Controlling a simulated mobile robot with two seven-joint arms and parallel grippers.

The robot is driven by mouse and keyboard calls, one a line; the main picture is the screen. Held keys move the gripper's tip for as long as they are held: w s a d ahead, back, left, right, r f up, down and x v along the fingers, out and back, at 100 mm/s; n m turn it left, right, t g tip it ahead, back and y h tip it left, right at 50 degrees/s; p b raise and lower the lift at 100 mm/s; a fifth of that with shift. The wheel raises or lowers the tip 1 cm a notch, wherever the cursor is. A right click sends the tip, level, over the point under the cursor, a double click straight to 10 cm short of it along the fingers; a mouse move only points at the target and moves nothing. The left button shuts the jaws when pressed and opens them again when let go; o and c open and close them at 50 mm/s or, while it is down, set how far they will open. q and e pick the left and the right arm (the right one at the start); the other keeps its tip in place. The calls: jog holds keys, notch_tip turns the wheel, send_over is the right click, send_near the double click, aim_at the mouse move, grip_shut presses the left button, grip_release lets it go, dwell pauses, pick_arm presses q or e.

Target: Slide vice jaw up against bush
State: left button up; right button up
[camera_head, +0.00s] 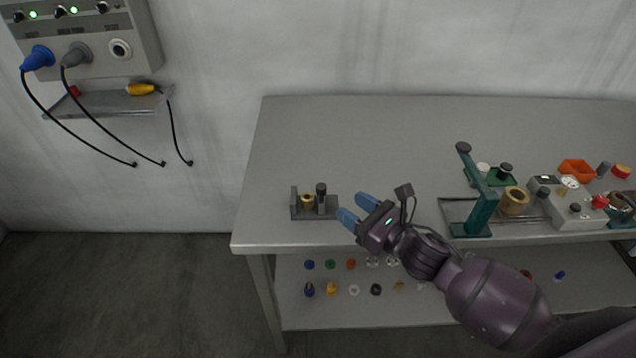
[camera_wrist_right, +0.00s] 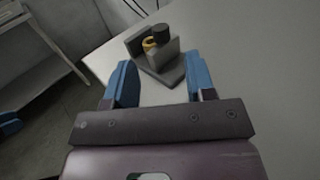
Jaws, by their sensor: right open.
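A small grey vice (camera_head: 295,211) stands near the left front of the table. A brass bush (camera_head: 307,202) sits in it, between the fixed plate at the left and the movable jaw (camera_head: 321,198), which has a dark knob on top. In the right wrist view the jaw (camera_wrist_right: 162,60) partly hides the bush (camera_wrist_right: 149,43); I cannot tell whether they touch. My right gripper (camera_head: 354,208) is open and empty, just right of the vice. In the right wrist view its blue fingers (camera_wrist_right: 162,85) point toward the vice, with the jaw between and beyond them.
The grey table (camera_head: 380,130) is clear behind the vice. A green press (camera_head: 480,200) and a control box (camera_head: 570,208) stand at the right. Several small coloured parts lie on the lower shelf (camera_head: 330,315). A wall panel (camera_head: 90,45) with cables hangs at the left.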

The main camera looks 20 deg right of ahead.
aim_at(325, 189)
jog(key=x, duration=0.9)
jog(key=shift+w+a, duration=0.1)
jog(key=shift+w, duration=0.1)
grip_shut()
